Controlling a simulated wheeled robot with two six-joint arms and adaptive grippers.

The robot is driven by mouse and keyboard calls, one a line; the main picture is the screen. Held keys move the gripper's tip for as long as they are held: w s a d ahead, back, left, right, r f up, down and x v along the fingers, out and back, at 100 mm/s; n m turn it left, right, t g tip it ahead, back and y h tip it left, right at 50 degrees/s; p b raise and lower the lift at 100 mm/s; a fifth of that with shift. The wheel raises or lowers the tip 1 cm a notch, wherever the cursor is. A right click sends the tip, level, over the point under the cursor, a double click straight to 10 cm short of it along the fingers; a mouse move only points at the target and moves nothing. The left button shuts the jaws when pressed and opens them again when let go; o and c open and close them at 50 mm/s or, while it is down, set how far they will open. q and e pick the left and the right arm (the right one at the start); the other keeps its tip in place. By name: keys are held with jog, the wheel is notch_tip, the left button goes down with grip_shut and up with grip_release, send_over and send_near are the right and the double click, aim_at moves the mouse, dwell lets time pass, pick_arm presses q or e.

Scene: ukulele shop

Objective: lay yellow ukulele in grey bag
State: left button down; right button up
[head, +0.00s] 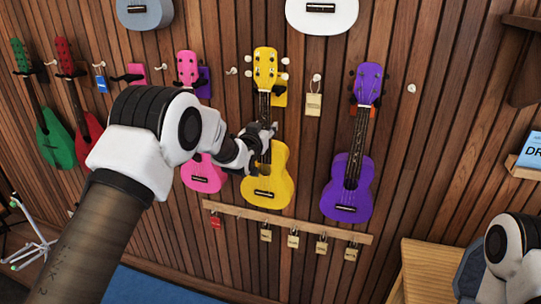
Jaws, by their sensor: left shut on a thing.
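The yellow ukulele (268,185) hangs upright on the slatted wood wall in the head view, its headstock at a wall hook. My left gripper (262,137) reaches in from the left and is shut on the yellow ukulele where the neck meets the body. The gripper hides part of that joint. Part of my right arm shows at the lower right edge; its gripper is out of view. A grey-blue shape (468,268) shows partly beside that arm; I cannot tell whether it is the grey bag.
A purple ukulele (347,187) hangs close on the right. A pink ukulele (203,174) hangs on the left, partly behind my left arm. A wooden rail (290,219) with tags runs just below. A light wooden surface (432,268) stands at the lower right.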

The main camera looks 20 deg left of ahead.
pick_arm(q)
jog(key=shift+s+r, duration=0.1)
jog(key=shift+s, duration=0.55)
jog(key=shift+s+a+b, duration=0.1)
jog(key=shift+s+b, duration=0.75)
jog(key=shift+s, duration=2.1)
